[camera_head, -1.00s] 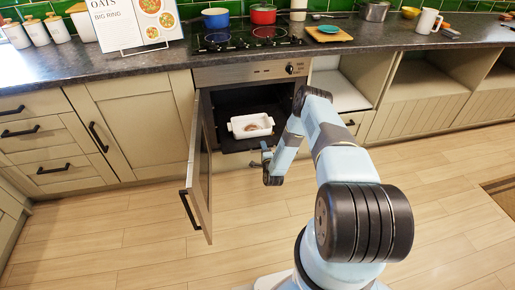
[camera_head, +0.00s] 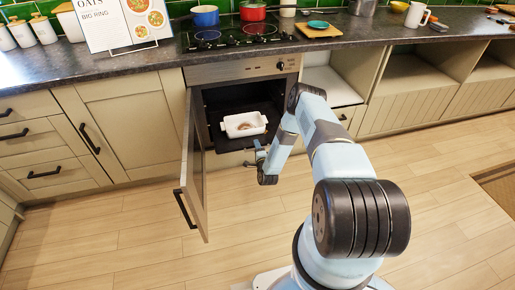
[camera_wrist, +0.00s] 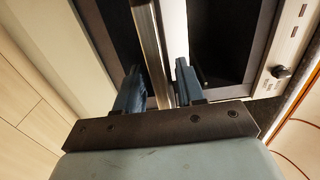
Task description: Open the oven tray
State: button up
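The oven (camera_head: 225,75) is open, its side-hinged door (camera_head: 194,170) swung out to the left. The dark oven tray (camera_head: 225,144) is inside, low in the cavity, and carries a white rectangular dish (camera_head: 244,124) with something brown in it. My gripper (camera_head: 254,157) is at the front of the tray, right of its middle. In the wrist view, my gripper (camera_wrist: 159,88) has its fingers apart on either side of a metallic bar (camera_wrist: 153,50), seemingly the tray's front edge. Narrow gaps show beside the bar, and contact is not clear.
The counter (camera_head: 110,68) above holds a hob (camera_head: 240,37) with a blue pot (camera_head: 205,15) and a red pot (camera_head: 253,10). Open shelves (camera_head: 415,80) are to the right. The wooden floor (camera_head: 120,235) in front is clear. The open door stands left of my arm.

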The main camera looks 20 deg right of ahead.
jog(key=s, duration=1.3)
jog(key=shift+s, duration=0.35)
